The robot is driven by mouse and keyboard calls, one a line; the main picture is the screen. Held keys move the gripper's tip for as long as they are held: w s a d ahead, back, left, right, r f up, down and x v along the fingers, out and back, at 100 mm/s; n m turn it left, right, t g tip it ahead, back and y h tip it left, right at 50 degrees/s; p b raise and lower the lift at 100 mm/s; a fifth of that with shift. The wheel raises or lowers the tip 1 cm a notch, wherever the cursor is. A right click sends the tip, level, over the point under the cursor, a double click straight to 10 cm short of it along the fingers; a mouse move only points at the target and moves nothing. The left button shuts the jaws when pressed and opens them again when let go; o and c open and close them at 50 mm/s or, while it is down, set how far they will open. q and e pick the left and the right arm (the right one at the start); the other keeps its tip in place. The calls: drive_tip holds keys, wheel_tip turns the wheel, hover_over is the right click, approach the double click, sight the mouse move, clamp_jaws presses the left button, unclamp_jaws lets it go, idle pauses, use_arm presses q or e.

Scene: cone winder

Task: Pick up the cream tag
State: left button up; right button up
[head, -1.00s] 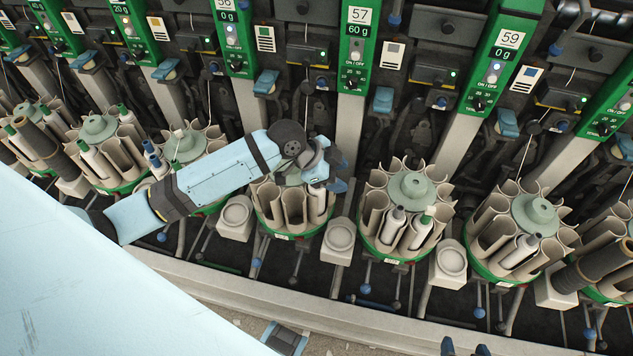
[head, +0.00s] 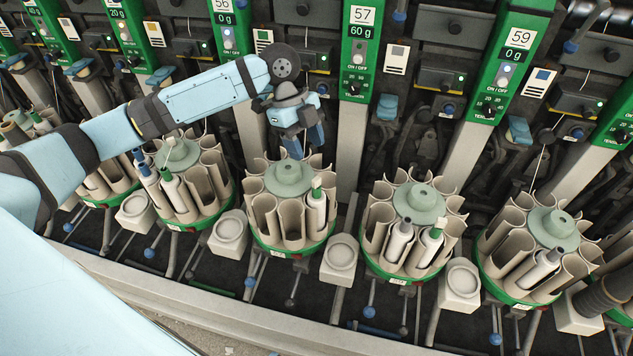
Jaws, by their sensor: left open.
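My left gripper (head: 304,140) is open and points down above the carousel (head: 289,178) in the middle, beside its grey-green hub. I see nothing between its fingers. A bobbin (head: 316,205) with a green band stands in this carousel just below and right of the fingers. A small cream piece (head: 316,183) shows at its top; it may be the cream tag, but it is too small to be sure. My right gripper is out of view.
More carousels stand on both sides, one at right (head: 420,203) holding two bobbins. Cream blocks with round tops (head: 340,258) sit between them. Green panels (head: 360,50) and grey posts rise behind. A pale rail (head: 230,312) runs along the front.

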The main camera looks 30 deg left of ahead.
sight(317, 179)
use_arm(q)
drive_tip(key=x, duration=0.8)
drive_tip(key=shift+s, duration=0.2)
drive_tip(key=c, duration=0.8)
